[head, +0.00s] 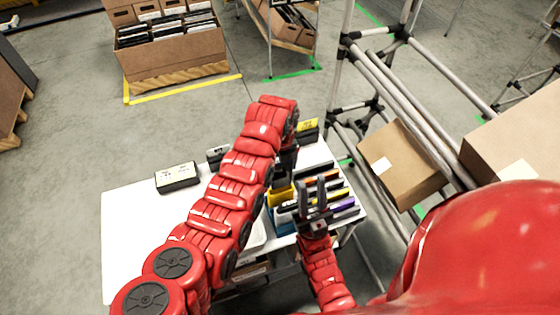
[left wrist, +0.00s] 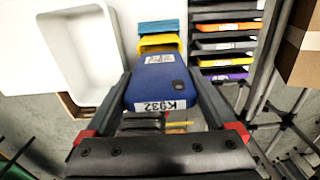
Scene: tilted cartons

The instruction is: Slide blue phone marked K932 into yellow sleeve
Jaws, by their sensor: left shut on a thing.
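The blue phone (left wrist: 158,83) is between the two fingers of my left gripper (left wrist: 165,100) in the left wrist view. Its near edge has a white label reading K932, and a smaller label is on its face. The yellow sleeve (left wrist: 160,42) lies just past the phone's far end, which overlaps it in the picture; I cannot tell whether they touch. In the head view the yellow sleeve (head: 281,194) shows beside my left gripper (head: 287,165), and the phone is hidden. My right gripper (head: 313,190) is open and empty over the rack.
A blue sleeve (left wrist: 158,27) sits behind the yellow one. A rack (left wrist: 225,36) with several coloured phones stands to the right. A white tray (left wrist: 112,60) is on the left. Black boxes (head: 177,177) stand on the white table (head: 140,220), whose left part is clear.

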